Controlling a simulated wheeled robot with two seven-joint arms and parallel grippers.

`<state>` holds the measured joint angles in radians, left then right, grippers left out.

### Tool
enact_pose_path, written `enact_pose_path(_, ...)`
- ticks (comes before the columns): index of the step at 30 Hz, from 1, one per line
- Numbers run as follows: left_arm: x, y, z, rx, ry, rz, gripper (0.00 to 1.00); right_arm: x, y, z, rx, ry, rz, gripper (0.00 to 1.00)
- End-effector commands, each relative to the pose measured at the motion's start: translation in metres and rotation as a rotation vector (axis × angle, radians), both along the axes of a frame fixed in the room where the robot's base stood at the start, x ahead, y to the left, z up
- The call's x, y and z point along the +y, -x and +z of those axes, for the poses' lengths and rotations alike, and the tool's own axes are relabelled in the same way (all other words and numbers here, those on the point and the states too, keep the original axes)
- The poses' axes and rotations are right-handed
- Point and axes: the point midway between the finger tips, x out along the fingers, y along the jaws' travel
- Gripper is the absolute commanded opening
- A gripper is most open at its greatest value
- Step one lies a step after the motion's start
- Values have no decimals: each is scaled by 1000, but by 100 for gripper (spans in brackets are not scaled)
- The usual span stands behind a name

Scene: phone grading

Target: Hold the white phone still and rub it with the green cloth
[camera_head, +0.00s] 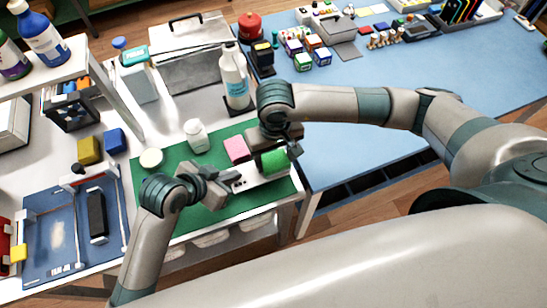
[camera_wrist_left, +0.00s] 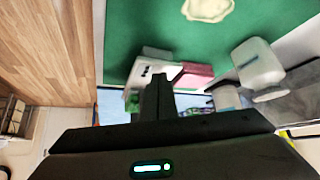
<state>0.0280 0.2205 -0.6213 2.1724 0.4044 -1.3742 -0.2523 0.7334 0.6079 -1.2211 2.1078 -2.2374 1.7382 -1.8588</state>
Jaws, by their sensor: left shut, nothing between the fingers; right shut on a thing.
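The white phone (camera_head: 250,184) lies on the green mat (camera_head: 205,212); the dark spots at its left end also show in the left wrist view (camera_wrist_left: 143,72). My left gripper (camera_head: 236,178) is shut and empty, its fingertips at the phone's left end; I cannot tell whether they touch it. In the left wrist view the shut fingers (camera_wrist_left: 162,82) overlap the phone's edge. My right gripper (camera_head: 275,148) is shut on the green cloth (camera_head: 274,161), which is at the phone's right part. The cloth hides some of the phone, and contact is unclear.
A pink block (camera_head: 236,149) lies just behind the phone. A white jar (camera_head: 196,135) and a round pale dish (camera_head: 151,158) stand at the mat's back. A spray bottle (camera_head: 234,78) stands behind. The mat's front left is clear.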

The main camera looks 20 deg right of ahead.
Motion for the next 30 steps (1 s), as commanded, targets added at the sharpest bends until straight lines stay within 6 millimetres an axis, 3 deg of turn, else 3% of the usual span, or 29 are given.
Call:
enact_pose_path(1,3,4,-9,16,-15,-1,0,-2,0,-3,2,5,-2,42)
enact_pose_path(18,3,3,-9,16,-15,-1,0,-16,-1,1,-1,2,-1,42)
enact_pose_path(30,3,3,-8,15,-15,0,0,-16,-1,1,-2,0,-1,42)
